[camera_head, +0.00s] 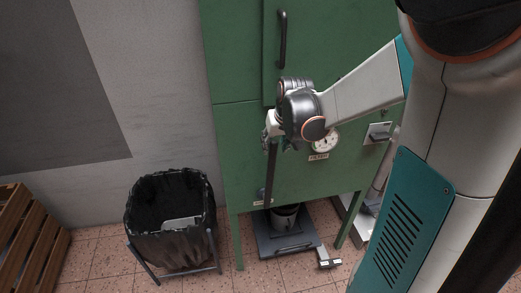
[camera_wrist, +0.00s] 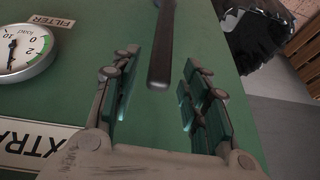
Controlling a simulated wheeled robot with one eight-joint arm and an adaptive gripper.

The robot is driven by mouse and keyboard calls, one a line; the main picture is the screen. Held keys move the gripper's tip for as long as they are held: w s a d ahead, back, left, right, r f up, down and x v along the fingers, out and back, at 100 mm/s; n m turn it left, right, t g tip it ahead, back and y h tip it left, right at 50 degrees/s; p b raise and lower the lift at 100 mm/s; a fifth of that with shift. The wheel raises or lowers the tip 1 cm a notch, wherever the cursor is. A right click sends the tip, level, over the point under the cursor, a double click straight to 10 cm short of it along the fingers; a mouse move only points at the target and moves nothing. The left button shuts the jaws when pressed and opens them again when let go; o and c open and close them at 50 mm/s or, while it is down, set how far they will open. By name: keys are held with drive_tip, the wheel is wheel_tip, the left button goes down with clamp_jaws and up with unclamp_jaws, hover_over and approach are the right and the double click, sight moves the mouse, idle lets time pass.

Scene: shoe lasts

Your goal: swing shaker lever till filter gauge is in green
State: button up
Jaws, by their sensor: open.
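The shaker lever (camera_head: 271,178) is a long dark bar hanging down the front of the green cabinet. My gripper (camera_head: 267,136) is at the lever's upper part in the head view. In the wrist view its jaws (camera_wrist: 158,72) are open, with the lever's rounded dark end (camera_wrist: 160,65) between them and gaps on both sides. The filter gauge (camera_head: 325,143) is a round white dial right of my gripper. It also shows in the wrist view (camera_wrist: 22,52), cut by the left edge, with a green arc on its rim. The dark needle appears away from the green arc.
The green cabinet (camera_head: 235,150) stands on legs over a dark platform with a container (camera_head: 286,217). A bin with a black bag (camera_head: 170,242) stands left of it. A wooden crate (camera_head: 30,235) is at far left. An upright handle (camera_head: 283,40) is above my gripper.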

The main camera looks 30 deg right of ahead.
sight(271, 154)
drive_tip(key=b+x, duration=0.2)
drive_tip(key=x, duration=0.6)
drive_tip(key=shift+d, duration=0.1)
clamp_jaws()
